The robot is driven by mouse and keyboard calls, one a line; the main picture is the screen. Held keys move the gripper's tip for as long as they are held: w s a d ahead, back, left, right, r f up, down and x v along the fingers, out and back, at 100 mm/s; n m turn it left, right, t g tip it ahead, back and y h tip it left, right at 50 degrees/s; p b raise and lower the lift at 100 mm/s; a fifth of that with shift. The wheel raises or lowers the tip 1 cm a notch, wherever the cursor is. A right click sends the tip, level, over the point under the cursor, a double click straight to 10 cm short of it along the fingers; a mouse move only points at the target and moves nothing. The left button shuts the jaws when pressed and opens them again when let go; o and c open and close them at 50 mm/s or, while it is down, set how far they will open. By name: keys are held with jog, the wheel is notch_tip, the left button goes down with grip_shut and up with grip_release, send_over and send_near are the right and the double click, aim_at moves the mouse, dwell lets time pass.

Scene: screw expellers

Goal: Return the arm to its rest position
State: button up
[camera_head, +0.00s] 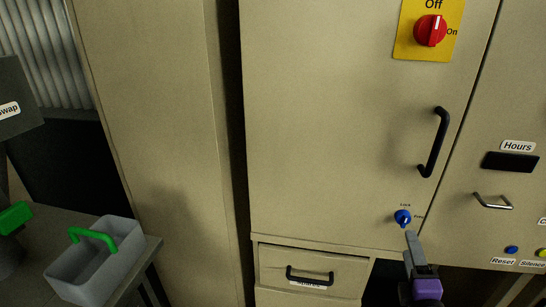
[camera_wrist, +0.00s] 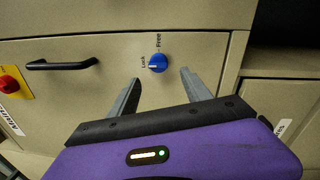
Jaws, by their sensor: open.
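My gripper (camera_head: 411,246) is at the lower right of the head view, just below a small blue knob (camera_head: 402,217) on the cabinet door. In the wrist view my purple-bodied gripper (camera_wrist: 160,92) has its two grey fingers spread apart with nothing between them. The blue knob (camera_wrist: 158,63) shows beyond the fingertips, between them in the picture, and the fingers do not appear to touch it. "Lock" and "Free" labels stand beside the knob.
The beige cabinet door (camera_head: 330,130) has a black handle (camera_head: 433,142) and a red switch (camera_head: 430,30) on a yellow plate. A drawer (camera_head: 300,262) is below. A panel with buttons is at right. A grey bin (camera_head: 95,262) with a green handle stands on a table at left.

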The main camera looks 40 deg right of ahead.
jog(key=a+f+m+t+y, duration=0.1)
jog(key=a+m+t+y, duration=0.45)
jog(key=a, duration=1.25)
jog(key=s+a+f+m+g+y, duration=0.1)
jog(key=s+a+m+g+y, duration=0.2)
jog(key=s+a+m+y, duration=0.2)
jog(key=s+a+y, duration=0.3)
jog(key=s+a, duration=0.4)
jog(key=a, duration=0.3)
jog(key=shift+f+y, duration=0.35)
jog(key=shift+f, duration=0.05)
